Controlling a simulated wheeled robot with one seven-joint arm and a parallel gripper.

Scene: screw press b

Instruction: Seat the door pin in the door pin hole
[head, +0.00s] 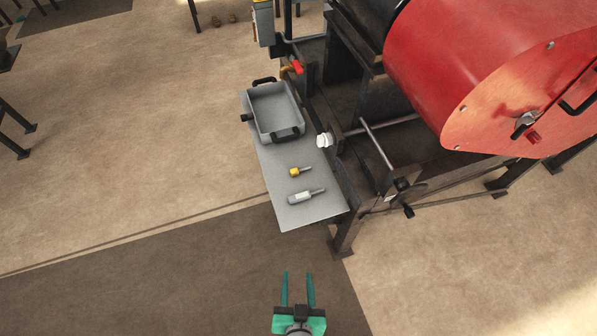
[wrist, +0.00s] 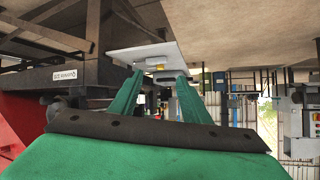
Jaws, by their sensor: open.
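Two pin-like parts lie on a grey side shelf (head: 276,172) of the press. One has a yellow head (head: 295,171) and a short metal shank; the other is a longer grey pin (head: 300,197) nearer the shelf's front edge. I cannot tell which is the door pin. I cannot make out the door pin hole. My gripper (head: 298,276) is open and empty, in front of the shelf and apart from it. In the wrist view, the shelf (wrist: 130,56) and a yellow part (wrist: 157,67) show beyond my open green fingers (wrist: 160,76).
A grey open tray (head: 272,105) with dark handles stands at the shelf's back. A white knob (head: 324,141) and metal rods are beside the shelf. The red drum (head: 480,65) of the press fills the upper right. The floor left of the shelf is clear.

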